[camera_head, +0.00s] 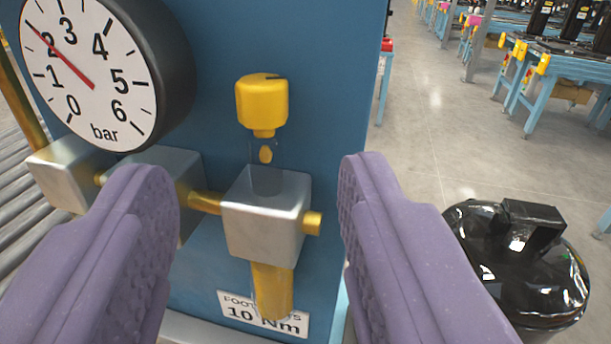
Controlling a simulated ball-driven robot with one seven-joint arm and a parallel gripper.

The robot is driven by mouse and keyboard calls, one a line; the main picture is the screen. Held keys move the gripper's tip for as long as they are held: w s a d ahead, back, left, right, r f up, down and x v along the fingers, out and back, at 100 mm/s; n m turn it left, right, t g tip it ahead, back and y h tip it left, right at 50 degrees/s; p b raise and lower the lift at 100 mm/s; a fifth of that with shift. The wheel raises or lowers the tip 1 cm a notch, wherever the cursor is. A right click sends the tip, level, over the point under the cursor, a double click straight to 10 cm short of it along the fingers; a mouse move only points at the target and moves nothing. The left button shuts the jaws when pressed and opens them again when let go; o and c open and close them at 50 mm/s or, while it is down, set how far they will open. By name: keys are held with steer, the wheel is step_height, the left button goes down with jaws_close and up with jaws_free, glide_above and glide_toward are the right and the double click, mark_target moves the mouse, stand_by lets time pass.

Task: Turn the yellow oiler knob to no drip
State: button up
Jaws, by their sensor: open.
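The yellow oiler knob (262,103) sits upright at the top of the oiler, in front of a blue panel. It has a dark mark on its top edge. Below it is a clear sight glass (266,178) with a yellow drop in it, above a silver metal block (266,218). A yellow bowl (272,290) hangs under the block. My gripper (258,190) is open, with one purple ridged finger on each side of the oiler in the picture. The fingertips are lower in the picture than the knob and do not appear to touch it.
A round pressure gauge (88,70) with its needle near 2 bar is at upper left, above brass pipes and metal blocks. A label reading 10 Nm (262,315) is on the blue panel (335,70). A black glossy tank (520,255) stands at right. Rollers (18,200) run at far left.

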mark_target(260, 110)
steer(key=w+b, duration=0.1)
steer(key=w, duration=0.6)
steer(key=shift+w+a+f, duration=0.1)
steer(key=shift+w+f, duration=0.05)
steer(key=shift+w, duration=0.2)
steer(key=shift+c, duration=0.2)
steer(key=shift+b, duration=0.3)
jaws_close()
